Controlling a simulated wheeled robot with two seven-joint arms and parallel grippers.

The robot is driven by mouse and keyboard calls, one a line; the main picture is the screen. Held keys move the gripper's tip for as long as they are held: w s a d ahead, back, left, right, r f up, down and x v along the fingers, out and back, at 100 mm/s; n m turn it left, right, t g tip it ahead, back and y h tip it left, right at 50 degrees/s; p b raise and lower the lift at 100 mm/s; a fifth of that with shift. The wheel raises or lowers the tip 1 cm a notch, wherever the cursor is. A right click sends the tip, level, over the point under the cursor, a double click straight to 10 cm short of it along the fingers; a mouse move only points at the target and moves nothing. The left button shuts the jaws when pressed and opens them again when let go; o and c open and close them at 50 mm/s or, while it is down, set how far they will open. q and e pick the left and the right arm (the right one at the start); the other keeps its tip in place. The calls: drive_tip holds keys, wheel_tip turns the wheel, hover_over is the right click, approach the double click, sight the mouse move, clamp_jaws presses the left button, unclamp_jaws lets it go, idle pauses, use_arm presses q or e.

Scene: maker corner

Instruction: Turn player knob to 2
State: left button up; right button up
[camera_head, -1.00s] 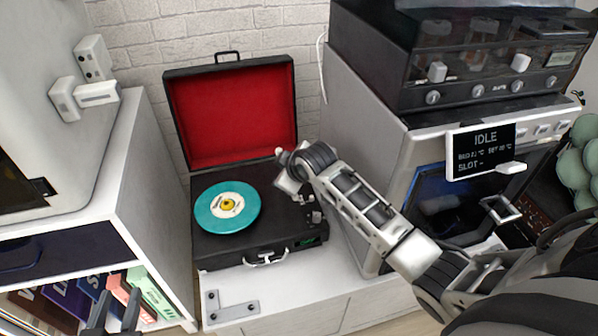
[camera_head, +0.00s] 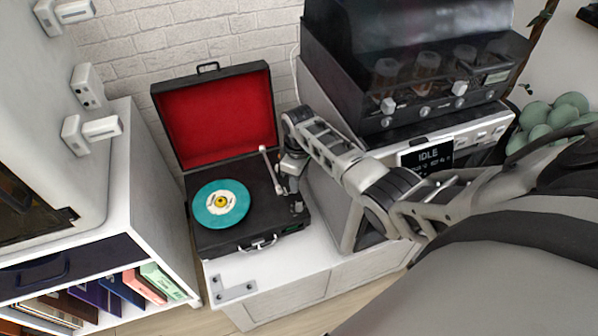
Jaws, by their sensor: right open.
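The record player (camera_head: 240,229) is an open black case with a red-lined lid (camera_head: 218,120), standing on a white cabinet. A teal record (camera_head: 221,204) lies on its left part, and a pale tonearm (camera_head: 270,170) runs along the right of the record. My right gripper (camera_head: 294,192) is open and points down over the right side of the deck, close to the small controls (camera_head: 296,207) there. The gripper partly hides this area. The knob's setting cannot be read, and I cannot tell whether the fingers touch it. My left gripper is not in view.
A grey machine (camera_head: 346,215) with an IDLE display (camera_head: 428,156) stands right of the player, carrying a dark glass-fronted unit (camera_head: 430,60). A white shelf (camera_head: 150,190) with books stands at left. A metal bracket (camera_head: 233,291) lies on the cabinet top (camera_head: 275,268) in front.

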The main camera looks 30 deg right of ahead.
sight(299, 205)
wheel_tip(299, 205, down, 11)
drive_tip(key=b, duration=0.6)
drive_tip(key=shift+f, duration=0.15)
drive_tip(key=shift+f+b, duration=0.7)
drive_tip(key=shift+b, duration=0.15)
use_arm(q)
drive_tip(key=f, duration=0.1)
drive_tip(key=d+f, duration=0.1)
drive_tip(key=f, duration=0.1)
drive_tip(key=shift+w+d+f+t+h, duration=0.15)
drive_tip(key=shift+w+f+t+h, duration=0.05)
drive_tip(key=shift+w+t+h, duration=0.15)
use_arm(e)
drive_tip(key=shift+c, duration=0.3)
clamp_jaws()
